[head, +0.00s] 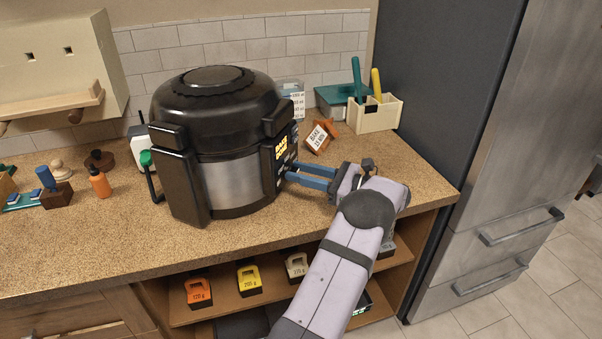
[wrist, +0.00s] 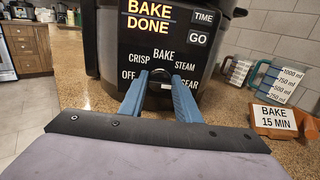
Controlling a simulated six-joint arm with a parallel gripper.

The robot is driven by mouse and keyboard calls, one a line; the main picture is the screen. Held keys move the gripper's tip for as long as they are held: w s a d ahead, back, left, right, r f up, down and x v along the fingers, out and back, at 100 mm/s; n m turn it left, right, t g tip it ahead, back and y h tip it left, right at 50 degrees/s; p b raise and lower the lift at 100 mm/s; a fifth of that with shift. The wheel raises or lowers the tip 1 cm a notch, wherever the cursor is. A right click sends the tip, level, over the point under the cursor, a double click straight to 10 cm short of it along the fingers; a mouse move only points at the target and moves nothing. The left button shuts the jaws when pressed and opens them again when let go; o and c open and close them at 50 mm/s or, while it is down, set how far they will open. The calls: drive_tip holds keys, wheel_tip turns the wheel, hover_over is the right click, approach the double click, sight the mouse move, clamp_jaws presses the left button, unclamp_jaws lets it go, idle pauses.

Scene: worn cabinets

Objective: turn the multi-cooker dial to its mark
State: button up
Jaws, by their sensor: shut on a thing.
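The black multi-cooker (head: 215,120) with a steel band stands on the counter in the head view. Its front panel (wrist: 205,75) shows in the wrist view, with a lit display reading "BAKE DONE" and TIME and GO keys. The dark round dial (wrist: 159,91) sits below the word BAKE, ringed by OFF, CRISP, BAKE, STEAM and a partly hidden label. My gripper (head: 288,172) has its blue fingers at the panel, and in the wrist view (wrist: 159,80) they are shut on the dial, one on each side. The dial's pointer cannot be made out.
A card (wrist: 273,118) reading "BAKE 15 MIN" stands on the counter right of the cooker. A measuring jug (head: 292,95) and a utensil caddy (head: 374,113) are behind it. Small items, including an orange bottle (head: 99,182), lie to the left. Tagged weights fill the shelf below.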

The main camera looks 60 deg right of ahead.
drive_tip(key=shift+f+n+b, duration=0.1)
drive_tip(key=shift+n+b, duration=0.2)
drive_tip(key=n+b, duration=0.2)
drive_tip(key=shift+f+n+b, duration=0.15)
drive_tip(key=shift+n+b, duration=0.15)
drive_tip(key=shift+b, duration=0.05)
drive_tip(key=n+b, duration=0.5)
drive_tip(key=shift+a+f+n, duration=0.1)
drive_tip(key=shift+a+n, duration=0.05)
drive_tip(key=shift+n, duration=0.15)
drive_tip(key=n+b, duration=0.4)
drive_tip(key=b, duration=0.1)
drive_tip(key=shift+f, duration=0.15)
drive_tip(key=n+b, duration=0.2)
drive_tip(key=b, duration=0.1)
drive_tip(key=shift+n, duration=0.4)
drive_tip(key=shift+n+b, duration=1)
drive_tip(key=shift+n, duration=0.1)
drive_tip(key=shift+r, duration=0.2)
drive_tip(key=o, duration=1)
drive_tip(key=shift+s, duration=0.1)
